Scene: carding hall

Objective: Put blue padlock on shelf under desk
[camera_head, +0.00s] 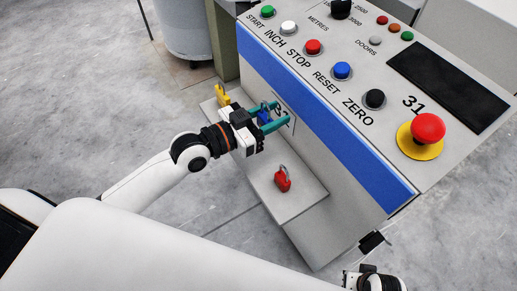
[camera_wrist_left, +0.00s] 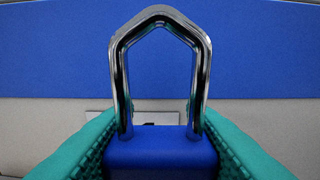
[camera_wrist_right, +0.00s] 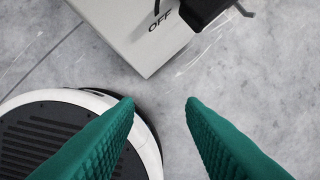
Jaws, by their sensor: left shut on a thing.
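The blue padlock (camera_wrist_left: 160,150) with its silver shackle is between the teal fingers of my left gripper (camera_head: 268,115), which is shut on it. In the head view only a bit of the padlock's blue body (camera_head: 264,117) shows between the fingers. The gripper is above the grey shelf (camera_head: 300,198) under the sloping control desk (camera_head: 300,90), close to the desk's front panel. A red padlock (camera_head: 282,180) and a yellow padlock (camera_head: 222,95) are on the shelf. My right gripper (camera_wrist_right: 160,102) is open and empty, above the floor.
The desk top carries several buttons, a dark display (camera_head: 448,80) and a red emergency knob (camera_head: 428,128) on a yellow base. A black switch lever (camera_head: 373,242) sticks out at the desk's lower right. A grey bin (camera_head: 185,30) stands at the back left. Bare shelf shows around the red padlock.

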